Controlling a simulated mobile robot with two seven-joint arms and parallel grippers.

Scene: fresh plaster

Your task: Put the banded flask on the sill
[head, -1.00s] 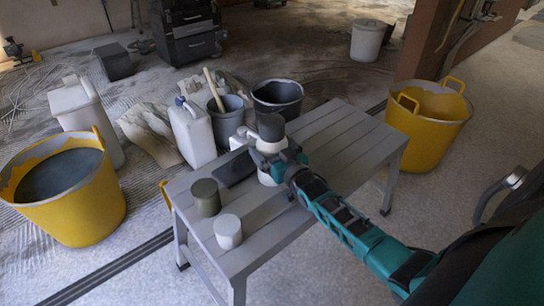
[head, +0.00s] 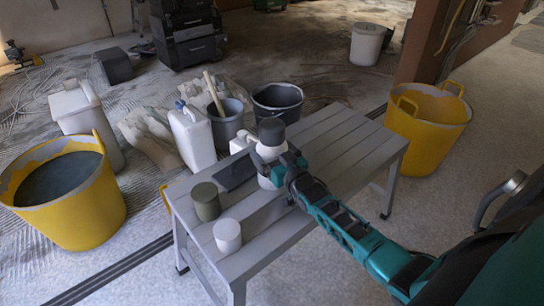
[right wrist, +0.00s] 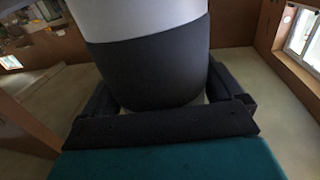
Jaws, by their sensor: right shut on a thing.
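The banded flask (head: 269,152) has a dark grey top and a pale body and stands upright over the far edge of the grey slatted bench (head: 330,150) in the head view. My right gripper (head: 279,171) is shut around it. The gripper hides part of its middle, and I cannot tell if its base touches the bench. In the right wrist view the flask (right wrist: 150,65) fills the middle, pale above and dark below, between the jaws (right wrist: 165,105). My left gripper is not in view. I cannot make out a sill.
An olive canister (head: 206,201), a white cup (head: 227,236) and a dark flat item (head: 236,172) are on the bench's left part. Its right part is clear. Yellow tubs (head: 70,190) (head: 430,115), dark buckets (head: 277,98) and a white jug (head: 193,138) stand around it.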

